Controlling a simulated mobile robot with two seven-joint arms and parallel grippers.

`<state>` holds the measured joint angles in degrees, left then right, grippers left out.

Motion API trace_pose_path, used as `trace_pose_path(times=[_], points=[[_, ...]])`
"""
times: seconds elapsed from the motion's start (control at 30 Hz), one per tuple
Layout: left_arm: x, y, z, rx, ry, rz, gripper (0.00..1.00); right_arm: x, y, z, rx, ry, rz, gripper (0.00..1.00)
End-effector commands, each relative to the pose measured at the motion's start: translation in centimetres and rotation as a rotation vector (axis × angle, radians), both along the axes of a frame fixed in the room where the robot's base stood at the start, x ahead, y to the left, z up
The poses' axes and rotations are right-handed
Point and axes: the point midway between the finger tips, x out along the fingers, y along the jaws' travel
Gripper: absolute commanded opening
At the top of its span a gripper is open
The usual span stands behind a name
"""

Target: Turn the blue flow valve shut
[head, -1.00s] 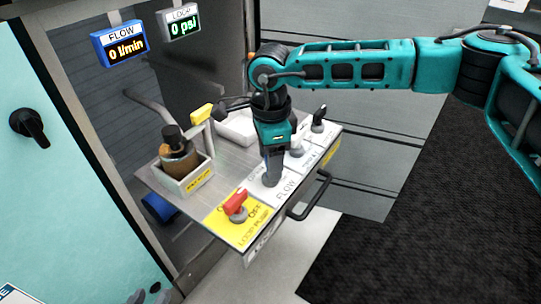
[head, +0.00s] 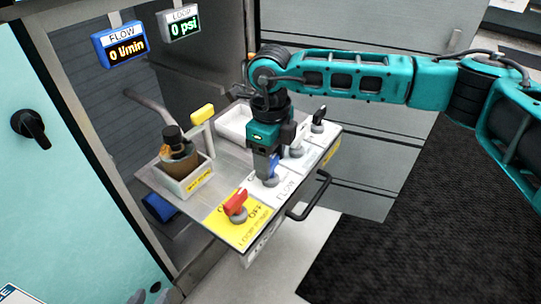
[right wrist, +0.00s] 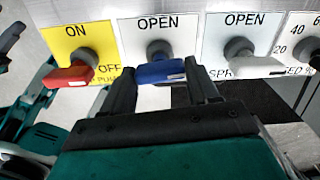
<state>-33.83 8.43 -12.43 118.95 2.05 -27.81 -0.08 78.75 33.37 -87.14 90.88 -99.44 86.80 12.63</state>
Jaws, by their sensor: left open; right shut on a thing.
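The blue flow valve handle (right wrist: 160,72) sits on a white plate marked OPEN in the right wrist view, between the red and white handles. My right gripper (right wrist: 162,84) is shut on it, with one dark finger on each side. In the head view my right gripper (head: 267,178) points down over the FLOW plate (head: 287,188) and hides most of the handle. The blue FLOW display (head: 120,44) reads 0 l/min. The tips of my left gripper (head: 148,297) show apart at the bottom edge, empty and away from the panel.
The red loop pump handle (head: 236,204) on a yellow plate is close to the left of the valve. A white handle (right wrist: 238,68) is close on the other side. A yellow lever (head: 202,114) and a brown jar (head: 180,160) stand behind. A black bar handle (head: 310,198) juts from the panel's front.

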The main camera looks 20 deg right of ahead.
Motion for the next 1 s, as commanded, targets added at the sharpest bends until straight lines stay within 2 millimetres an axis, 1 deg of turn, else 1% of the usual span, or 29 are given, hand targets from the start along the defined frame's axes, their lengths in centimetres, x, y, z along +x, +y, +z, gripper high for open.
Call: trace_pose_path(times=[0.1,0.3,0.83,0.87,1.0], points=[[-0.02,0.02,0.03,0.001,0.0,0.001,0.43,-0.03,-0.01,0.0,-0.001,0.002,-0.058,0.29],[-0.04,0.05,0.03,0.001,0.001,0.001,0.43,-0.01,-0.02,0.0,-0.001,0.001,-0.117,0.29],[-0.09,0.11,-0.05,0.003,0.002,0.001,0.43,0.01,-0.03,-0.01,-0.001,0.001,-0.141,0.29],[-0.09,0.12,-0.06,0.003,0.002,0.0,0.43,0.01,-0.03,0.0,0.0,0.0,-0.14,0.62],[-0.1,0.17,-0.08,0.005,0.003,-0.001,0.43,0.01,-0.03,0.0,0.0,0.0,-0.139,0.76]])
